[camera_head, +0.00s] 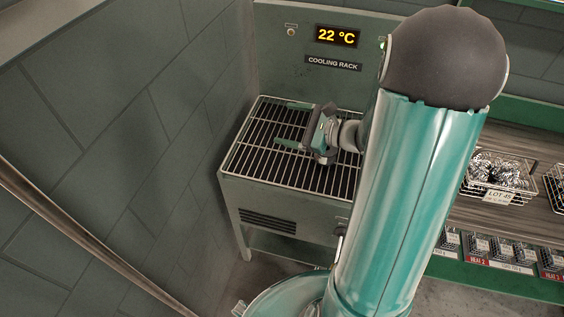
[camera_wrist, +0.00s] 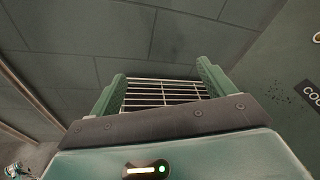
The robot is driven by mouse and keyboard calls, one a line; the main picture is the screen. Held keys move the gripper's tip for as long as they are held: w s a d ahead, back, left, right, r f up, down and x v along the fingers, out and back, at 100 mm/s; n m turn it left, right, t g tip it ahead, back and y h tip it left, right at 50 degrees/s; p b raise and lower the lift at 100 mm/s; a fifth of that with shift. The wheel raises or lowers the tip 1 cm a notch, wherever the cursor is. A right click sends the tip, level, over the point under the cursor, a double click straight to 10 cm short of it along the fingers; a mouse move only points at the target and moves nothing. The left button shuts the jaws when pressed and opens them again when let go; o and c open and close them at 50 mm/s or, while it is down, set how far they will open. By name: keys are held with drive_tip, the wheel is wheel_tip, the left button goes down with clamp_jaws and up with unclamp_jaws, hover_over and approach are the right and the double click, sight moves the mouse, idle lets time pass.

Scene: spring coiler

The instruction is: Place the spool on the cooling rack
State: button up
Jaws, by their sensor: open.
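The cooling rack (camera_head: 258,150) is a grey-green cabinet with a wire grate top, a label and a lit 22 °C display on its back panel. My gripper (camera_head: 289,124) is over the left part of the grate, its two green fingers spread apart and pointing left. In the wrist view my gripper (camera_wrist: 162,88) is open with nothing between its fingers, and the grate (camera_wrist: 160,97) shows behind them. I cannot make out a spool in either view. My arm hides the right part of the rack.
A grey block wall (camera_head: 150,130) stands close along the rack's left side. A shelf (camera_head: 520,218) at right bears wire baskets of shiny coils (camera_head: 497,172), with labelled bins below. The visible grate is bare.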

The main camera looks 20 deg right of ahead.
drive_tip(key=s+a+r+n+g+h, duration=0.1)
drive_tip(key=s+a+r+n+g, duration=0.3)
drive_tip(key=s+a+n+g, duration=0.75)
drive_tip(key=s+r+n+t+h, duration=0.5)
drive_tip(key=n+h, duration=0.4)
drive_tip(key=n, duration=0.2)
drive_tip(key=shift+s+r, duration=0.85)
drive_tip(key=shift+s, duration=0.4)
